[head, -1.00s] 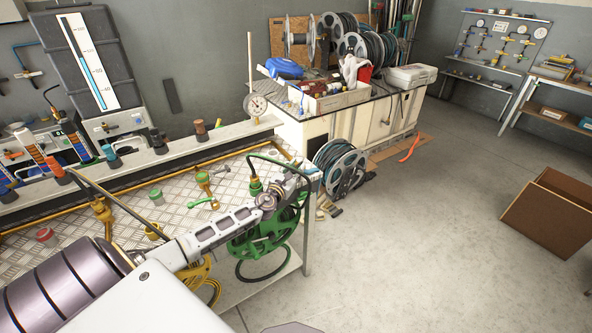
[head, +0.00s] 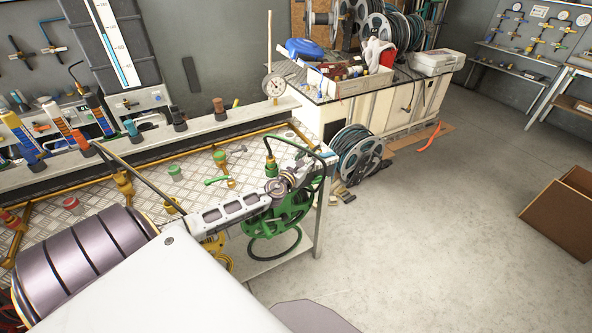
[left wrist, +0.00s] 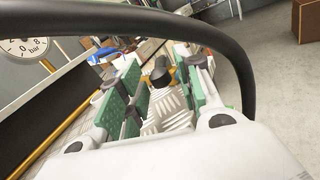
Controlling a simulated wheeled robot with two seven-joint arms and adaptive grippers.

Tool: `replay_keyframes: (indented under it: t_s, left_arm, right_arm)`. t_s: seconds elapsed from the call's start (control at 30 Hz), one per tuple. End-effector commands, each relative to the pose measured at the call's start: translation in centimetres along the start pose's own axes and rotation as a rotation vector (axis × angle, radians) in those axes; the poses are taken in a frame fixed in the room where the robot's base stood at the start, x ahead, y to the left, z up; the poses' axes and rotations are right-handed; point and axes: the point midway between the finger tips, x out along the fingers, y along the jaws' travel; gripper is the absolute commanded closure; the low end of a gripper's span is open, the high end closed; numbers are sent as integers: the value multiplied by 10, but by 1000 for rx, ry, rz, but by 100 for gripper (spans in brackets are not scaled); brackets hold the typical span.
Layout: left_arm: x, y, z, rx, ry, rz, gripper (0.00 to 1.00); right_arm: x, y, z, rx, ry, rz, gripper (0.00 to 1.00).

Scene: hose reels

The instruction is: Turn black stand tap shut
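My left arm reaches in from the left over the bench in the head view. Its gripper (head: 300,178) is by the green hose reel (head: 285,213) at the bench's right end, partly hidden behind a dark hose. In the left wrist view the gripper (left wrist: 152,85) shows two green-padded fingers standing apart. A dark knob with yellow beside it (left wrist: 160,75) shows between or just beyond the fingers; I cannot tell whether it is the black stand tap or whether they touch it. No black stand tap is clearly made out in the head view. My right gripper is not in view.
A green-handled tap (head: 217,181), a green cap (head: 175,172) and a red cap (head: 72,203) are on the bench. A pressure gauge (head: 273,85) stands behind. A black hose (left wrist: 235,60) arches across the left wrist view. The floor (head: 430,220) at right is largely clear.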

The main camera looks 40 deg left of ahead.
Motion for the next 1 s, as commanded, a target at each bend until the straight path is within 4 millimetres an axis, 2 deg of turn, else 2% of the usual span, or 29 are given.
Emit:
replay_keyframes:
  t_s: [1.0]
  left_arm:
    - [-71, 0, -1, 0, 2, 0, 65]
  right_arm:
    - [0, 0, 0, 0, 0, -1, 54]
